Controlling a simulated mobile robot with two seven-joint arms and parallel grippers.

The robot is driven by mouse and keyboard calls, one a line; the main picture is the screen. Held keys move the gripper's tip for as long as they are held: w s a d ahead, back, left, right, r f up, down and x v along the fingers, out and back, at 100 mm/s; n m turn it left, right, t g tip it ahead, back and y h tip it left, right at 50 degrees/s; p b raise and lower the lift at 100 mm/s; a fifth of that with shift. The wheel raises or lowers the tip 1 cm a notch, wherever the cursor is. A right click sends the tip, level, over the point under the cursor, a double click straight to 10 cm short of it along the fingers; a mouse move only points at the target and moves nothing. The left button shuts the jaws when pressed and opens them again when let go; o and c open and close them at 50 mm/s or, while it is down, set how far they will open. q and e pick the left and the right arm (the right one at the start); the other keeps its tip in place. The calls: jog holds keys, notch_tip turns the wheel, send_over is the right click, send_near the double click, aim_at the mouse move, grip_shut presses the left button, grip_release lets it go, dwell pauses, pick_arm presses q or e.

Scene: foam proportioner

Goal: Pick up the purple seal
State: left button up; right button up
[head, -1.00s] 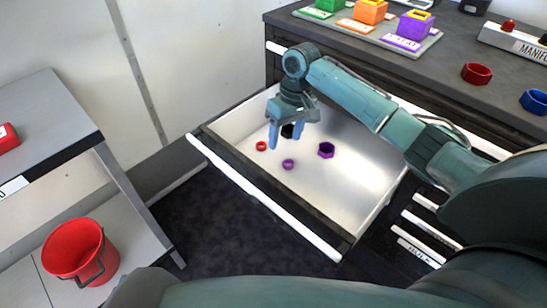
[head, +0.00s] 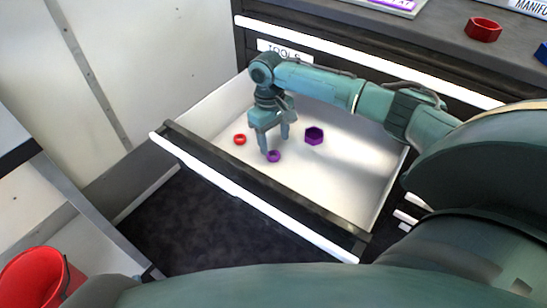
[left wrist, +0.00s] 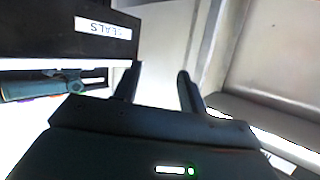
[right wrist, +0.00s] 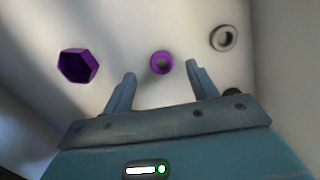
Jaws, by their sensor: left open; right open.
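The purple seal (head: 274,159), a small ring, lies on the floor of the open white drawer (head: 345,185). My right gripper (head: 275,148) points down into the drawer with its fingers apart, just above and beside the seal. In the right wrist view the seal (right wrist: 152,64) appears beyond the gap between the open fingertips (right wrist: 161,73), roughly centred, with nothing gripped. My left gripper (left wrist: 160,78) is open and empty in the left wrist view, away from the seal; it is not seen in the head view.
A purple hexagonal piece (head: 314,136) and a red ring (head: 240,143) lie near the seal. A grey ring (right wrist: 215,40) shows in the right wrist view. The drawer's front wall (head: 260,196) is raised. A red bucket (head: 30,285) stands lower left.

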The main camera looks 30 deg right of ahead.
aim_at(273, 154)
jog(key=f, duration=0.1)
jog(key=f+b, duration=0.1)
jog(key=f, duration=0.2)
jog(key=shift+w+a+f+b, duration=0.1)
jog(key=shift+w+b, duration=0.2)
jog(key=shift+f, duration=0.3)
pick_arm(q)
jog(key=shift+w+d+f+m+t+h, duration=0.1)
jog(key=shift+w+d+m+t+h, duration=0.15)
jog(key=shift+w+t, duration=0.35)
jog(key=shift+s, duration=0.15)
pick_arm(e)
jog(key=c, duration=1.1)
